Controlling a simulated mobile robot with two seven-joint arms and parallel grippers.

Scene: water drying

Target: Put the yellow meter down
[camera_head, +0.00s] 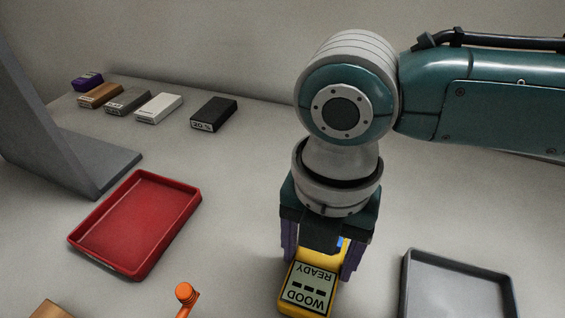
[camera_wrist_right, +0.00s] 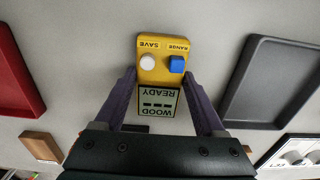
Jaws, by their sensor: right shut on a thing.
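The yellow meter (camera_head: 297,290) has a screen reading WOOD and READY. In the wrist view the yellow meter (camera_wrist_right: 160,70) shows a white SAVE button and a blue RANGE button. My right gripper (camera_head: 318,262) comes down over it from above, with a purple finger on each side. In the wrist view my right gripper (camera_wrist_right: 166,90) has its fingers along the meter's two sides. It is shut on the meter. I cannot tell whether the meter touches the table. My left gripper is not in view.
A red tray (camera_head: 186,190) lies to the left and a grey tray (camera_head: 409,285) to the right. Several small blocks, one a black block (camera_head: 222,109), stand in a row at the back left. A grey stand (camera_head: 95,185) is at far left. An orange knob (camera_head: 184,291) is near the front.

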